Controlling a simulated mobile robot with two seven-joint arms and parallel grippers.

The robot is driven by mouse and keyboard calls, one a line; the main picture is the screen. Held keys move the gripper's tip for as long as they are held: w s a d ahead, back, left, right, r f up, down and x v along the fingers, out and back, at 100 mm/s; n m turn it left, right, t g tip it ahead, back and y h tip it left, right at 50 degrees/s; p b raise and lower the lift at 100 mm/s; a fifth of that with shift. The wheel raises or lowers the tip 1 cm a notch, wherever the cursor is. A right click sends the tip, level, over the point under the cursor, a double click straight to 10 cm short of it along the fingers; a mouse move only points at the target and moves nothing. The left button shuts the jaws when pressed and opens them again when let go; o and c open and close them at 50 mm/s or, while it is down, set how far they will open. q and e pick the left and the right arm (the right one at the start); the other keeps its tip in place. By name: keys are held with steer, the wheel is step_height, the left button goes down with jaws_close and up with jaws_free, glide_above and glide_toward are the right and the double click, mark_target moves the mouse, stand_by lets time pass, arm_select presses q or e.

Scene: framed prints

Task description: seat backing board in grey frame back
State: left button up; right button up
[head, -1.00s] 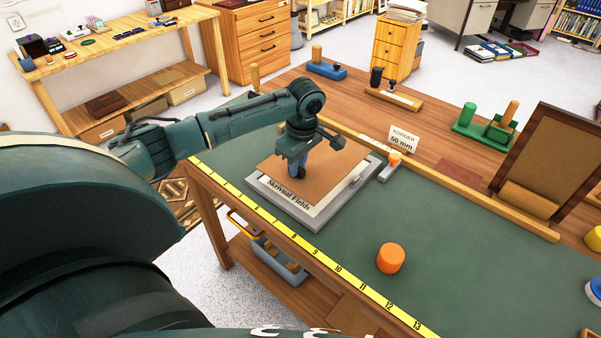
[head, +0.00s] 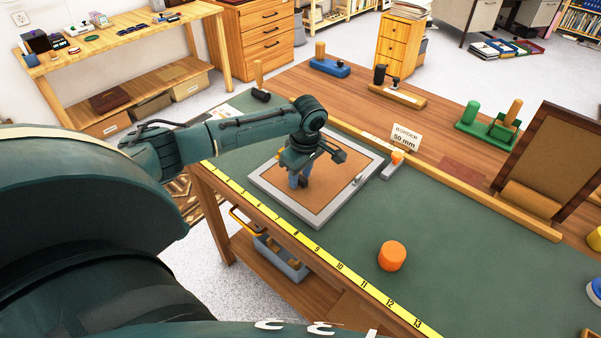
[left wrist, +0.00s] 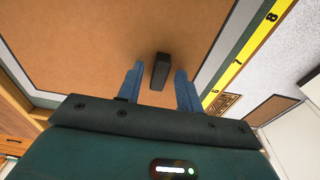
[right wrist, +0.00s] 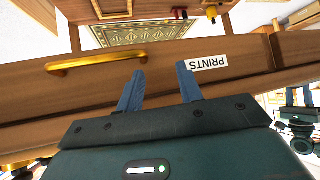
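The grey frame (head: 284,204) lies back up on the green mat near the bench's front edge. The brown backing board (head: 335,176) lies inside its border, looking flat; I cannot tell if every edge is fully down. My left gripper (head: 298,181) is over the board, fingers pointing down. In the left wrist view its fingers (left wrist: 159,88) are apart, with a black block-like grip (left wrist: 160,70) on the board (left wrist: 85,50) between and just beyond them, with gaps showing. My right gripper (right wrist: 160,85) is open and empty before a wooden drawer front, outside the head view.
A grey piece with an orange knob (head: 397,157) sits beside the frame's right corner. A yellow ruler strip (head: 300,237) runs along the front edge. A drawer with a yellow handle (right wrist: 95,62) faces my right gripper.

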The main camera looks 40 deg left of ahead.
arm_select(q)
steer(key=shift+r, duration=0.1)
step_height(320, 180, up, 12)
steer(key=d, duration=0.1)
steer(key=shift+d, duration=0.25)
steer(key=shift+s, duration=0.2)
stand_by(0.6)
